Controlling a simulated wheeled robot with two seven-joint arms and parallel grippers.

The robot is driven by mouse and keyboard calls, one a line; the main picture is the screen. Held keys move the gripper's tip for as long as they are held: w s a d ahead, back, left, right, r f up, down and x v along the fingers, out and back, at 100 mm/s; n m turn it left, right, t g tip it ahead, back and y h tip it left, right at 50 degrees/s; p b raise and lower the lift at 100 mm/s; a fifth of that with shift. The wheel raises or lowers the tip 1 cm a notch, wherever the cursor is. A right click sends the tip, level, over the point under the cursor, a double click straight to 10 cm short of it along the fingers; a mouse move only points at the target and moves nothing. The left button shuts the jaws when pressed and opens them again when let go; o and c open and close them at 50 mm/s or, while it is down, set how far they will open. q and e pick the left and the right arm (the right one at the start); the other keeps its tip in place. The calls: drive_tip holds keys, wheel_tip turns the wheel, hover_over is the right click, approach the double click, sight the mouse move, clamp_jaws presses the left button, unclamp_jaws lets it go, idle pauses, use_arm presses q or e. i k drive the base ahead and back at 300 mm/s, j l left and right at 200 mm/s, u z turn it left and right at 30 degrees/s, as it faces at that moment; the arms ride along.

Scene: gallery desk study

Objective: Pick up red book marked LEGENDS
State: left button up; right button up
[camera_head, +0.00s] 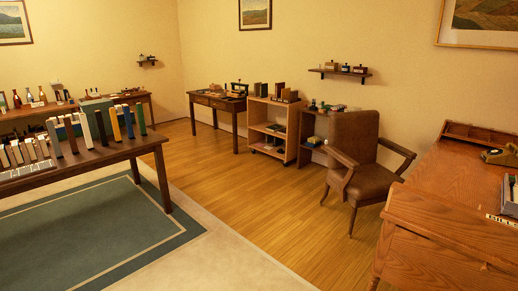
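Several upright books of different colours stand in a row on the dark wooden table (100,158) at the left. Among them are a blue book (113,124) and a yellow book (128,121). Their titles are too small to read, and I cannot make out which, if any, is the red book marked LEGENDS. Neither of my grippers is in view.
A brown armchair (353,150) stands right of centre, beside a large wooden desk (440,215) at the right. A small shelf cart (272,128) and a side table (214,101) stand by the back wall. The wooden floor (235,175) in the middle is clear.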

sight(280, 86)
drive_tip(key=i+l, duration=0.1)
drive_tip(key=i, duration=7.1)
drive_tip(key=j, duration=0.1)
